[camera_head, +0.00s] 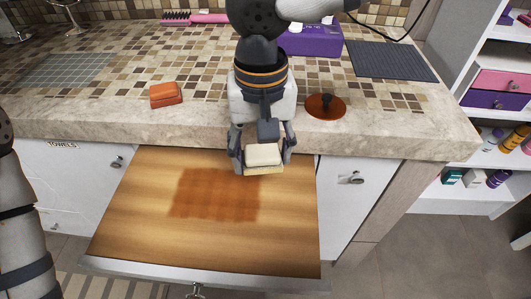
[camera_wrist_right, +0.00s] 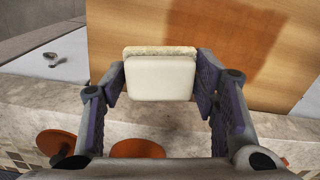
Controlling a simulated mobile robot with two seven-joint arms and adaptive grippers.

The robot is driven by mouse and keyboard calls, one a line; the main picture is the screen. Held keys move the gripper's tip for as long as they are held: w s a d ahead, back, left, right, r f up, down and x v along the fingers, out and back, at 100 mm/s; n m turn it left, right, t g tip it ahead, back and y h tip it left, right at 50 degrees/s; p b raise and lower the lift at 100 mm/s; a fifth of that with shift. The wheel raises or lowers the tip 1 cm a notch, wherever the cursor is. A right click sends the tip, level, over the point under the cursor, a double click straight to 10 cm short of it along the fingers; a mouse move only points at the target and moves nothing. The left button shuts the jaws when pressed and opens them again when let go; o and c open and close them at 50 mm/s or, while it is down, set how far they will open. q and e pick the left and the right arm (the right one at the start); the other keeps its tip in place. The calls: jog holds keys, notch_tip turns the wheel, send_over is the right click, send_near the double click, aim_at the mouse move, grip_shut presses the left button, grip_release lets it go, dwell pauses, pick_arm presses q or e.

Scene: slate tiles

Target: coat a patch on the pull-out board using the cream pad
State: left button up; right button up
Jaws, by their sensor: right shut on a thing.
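The pull-out board (camera_head: 140,215) is a wooden panel out from under the counter. A darker brown patch (camera_head: 215,195) shows on its middle; it also shows in the right wrist view (camera_wrist_right: 220,30). My right gripper (camera_head: 263,158) is shut on the cream pad (camera_head: 264,156), over the board's back edge near the counter front. In the right wrist view the pad (camera_wrist_right: 160,78) sits between the two fingers, with a rough tan layer on its far side. I cannot tell whether the pad touches the board. My left gripper is out of view; only part of my left arm shows at the left edge.
Shelves (camera_head: 500,150) stand at right. The board's front is clear.

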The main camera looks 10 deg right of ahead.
jog(key=shift+r, duration=0.7)
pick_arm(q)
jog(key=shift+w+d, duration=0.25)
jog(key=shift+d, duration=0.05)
pick_arm(e)
jog(key=shift+r, duration=0.1)
